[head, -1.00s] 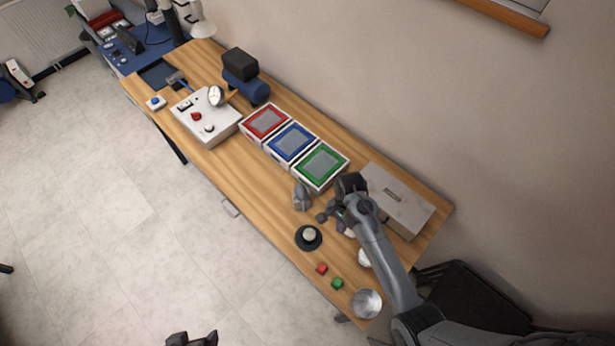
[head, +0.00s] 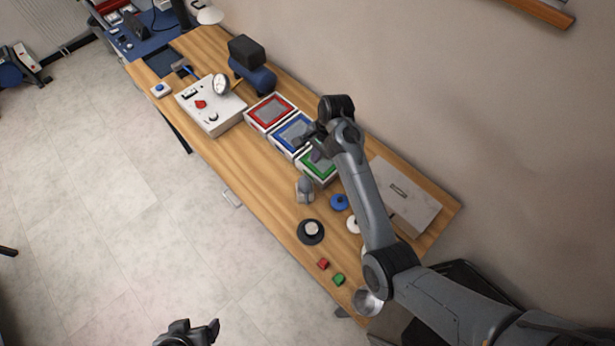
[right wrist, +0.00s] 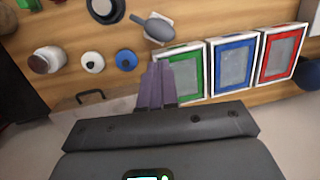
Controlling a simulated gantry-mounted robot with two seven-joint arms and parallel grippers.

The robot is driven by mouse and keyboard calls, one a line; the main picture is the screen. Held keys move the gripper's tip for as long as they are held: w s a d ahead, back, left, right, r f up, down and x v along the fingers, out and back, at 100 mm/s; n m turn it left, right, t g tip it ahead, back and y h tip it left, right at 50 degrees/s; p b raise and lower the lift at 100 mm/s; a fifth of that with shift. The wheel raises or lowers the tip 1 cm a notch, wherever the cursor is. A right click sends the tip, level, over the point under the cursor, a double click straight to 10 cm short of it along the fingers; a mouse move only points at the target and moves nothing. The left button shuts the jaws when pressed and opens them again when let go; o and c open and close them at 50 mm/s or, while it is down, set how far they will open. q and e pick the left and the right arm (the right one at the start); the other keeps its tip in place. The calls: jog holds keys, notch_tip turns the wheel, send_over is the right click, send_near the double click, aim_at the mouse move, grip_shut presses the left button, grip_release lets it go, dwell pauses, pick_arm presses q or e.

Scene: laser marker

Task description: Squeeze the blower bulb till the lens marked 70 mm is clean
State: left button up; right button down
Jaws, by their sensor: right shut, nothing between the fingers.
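A grey bulb-shaped thing (head: 305,189), probably the blower bulb, is on the table in front of the green-framed tray; the right wrist view shows it too (right wrist: 157,28), with a pale square beside it. Two small round pieces, one blue (head: 340,202) and one white (head: 354,224), lie to its right; either may be a lens. No 70 mm marking is readable. My right gripper (head: 316,154) is above the framed trays, shut and empty, apart from the bulb. Its purple fingers (right wrist: 157,85) are together. My left gripper (head: 198,332) is at the bottom edge, off the table; its jaw state is unclear.
Red (head: 270,113), blue (head: 291,133) and green (head: 318,166) framed trays stand in a row. A grey lidded box (head: 405,196) is at the right. A black round base (head: 311,232), small red and green blocks and a metal bowl (head: 367,302) are toward the near end.

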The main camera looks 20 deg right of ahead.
jog(key=shift+f, duration=0.15)
jog(key=p, duration=0.1)
send_near(306, 182)
jog(key=f, duration=0.3)
jog(key=a+f, duration=0.1)
jog(key=f, duration=0.1)
jog(key=shift+w, duration=0.2)
jog(key=shift+w+a+f, duration=0.1)
jog(key=shift+f, duration=0.75)
